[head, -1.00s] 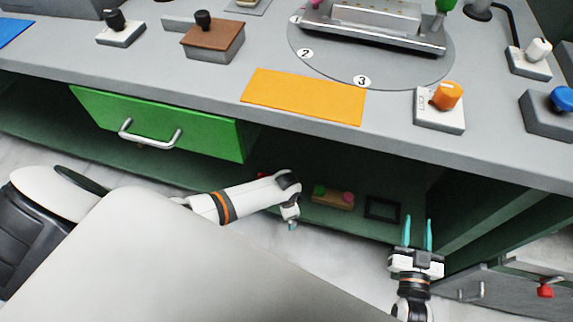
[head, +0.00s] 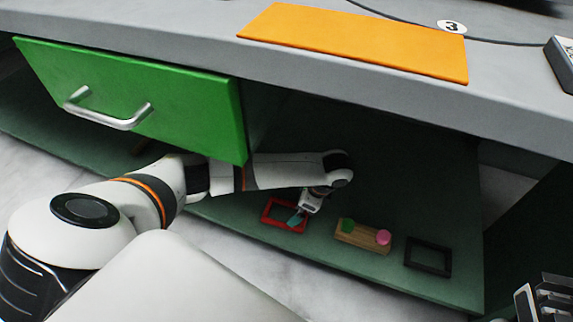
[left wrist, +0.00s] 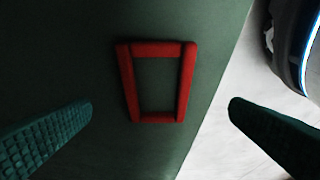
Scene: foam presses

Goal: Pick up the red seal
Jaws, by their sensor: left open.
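The red seal (head: 268,209) is a flat red rectangular frame lying on the dark green lower shelf under the counter. In the left wrist view the red seal (left wrist: 128,85) shows whole, in the upper middle between my fingers. My left gripper (head: 296,217) reaches in under the counter and is just over the seal, hiding part of it in the head view. In the left wrist view its teal fingers (left wrist: 160,108) are wide apart with nothing between them. My right gripper (head: 545,298) is only partly in view at the lower right edge; its fingertips are not seen.
On the same shelf (head: 340,270), a wooden block (head: 362,237) with green and pink knobs and a black frame (head: 410,255) lie to the right. A green drawer (head: 150,95) hangs above my left arm. The counter edge (head: 400,105) overhangs the shelf; an orange mat (head: 350,42) lies on top.

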